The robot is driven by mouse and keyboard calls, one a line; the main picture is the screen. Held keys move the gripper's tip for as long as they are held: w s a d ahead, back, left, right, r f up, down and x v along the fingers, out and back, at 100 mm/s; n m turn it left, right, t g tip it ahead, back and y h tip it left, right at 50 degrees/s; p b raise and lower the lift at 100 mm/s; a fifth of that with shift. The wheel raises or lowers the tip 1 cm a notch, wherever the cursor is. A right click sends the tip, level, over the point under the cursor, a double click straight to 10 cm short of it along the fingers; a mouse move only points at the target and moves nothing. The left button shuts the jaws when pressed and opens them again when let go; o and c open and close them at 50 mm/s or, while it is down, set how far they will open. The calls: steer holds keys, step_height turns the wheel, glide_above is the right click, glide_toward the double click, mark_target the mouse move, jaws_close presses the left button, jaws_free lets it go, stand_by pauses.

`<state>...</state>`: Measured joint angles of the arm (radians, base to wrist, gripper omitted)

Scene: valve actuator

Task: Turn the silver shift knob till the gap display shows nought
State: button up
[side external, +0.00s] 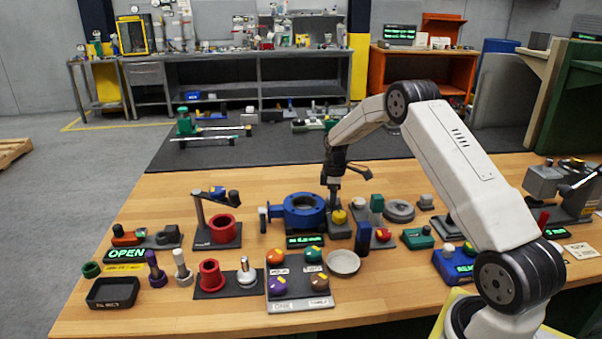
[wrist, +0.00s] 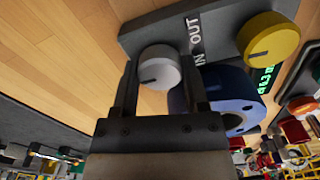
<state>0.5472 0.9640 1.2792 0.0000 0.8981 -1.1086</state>
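The silver shift knob (wrist: 160,68), round with a dark line on its face, sits on a grey plate (wrist: 160,28) marked IN and OUT in the wrist view. My gripper (wrist: 163,75) has its fingers on either side of this knob. The fingers stand apart, with a narrow gap seen at the right one; firm contact cannot be made out. In the side view my gripper (side external: 335,200) points down just behind a yellow knob (side external: 339,216) and hides the silver knob.
The yellow knob (wrist: 268,39) is close to the right of my fingers in the wrist view. A panel of coloured knobs (side external: 300,289), a shallow dish (side external: 344,262) and a red flanged part (side external: 223,228) stand nearby.

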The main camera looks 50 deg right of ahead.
jaws_close()
steer(key=shift+m, duration=0.4)
steer(key=m, duration=1)
steer(key=shift+m, duration=0.4)
steer(key=m, duration=1.2)
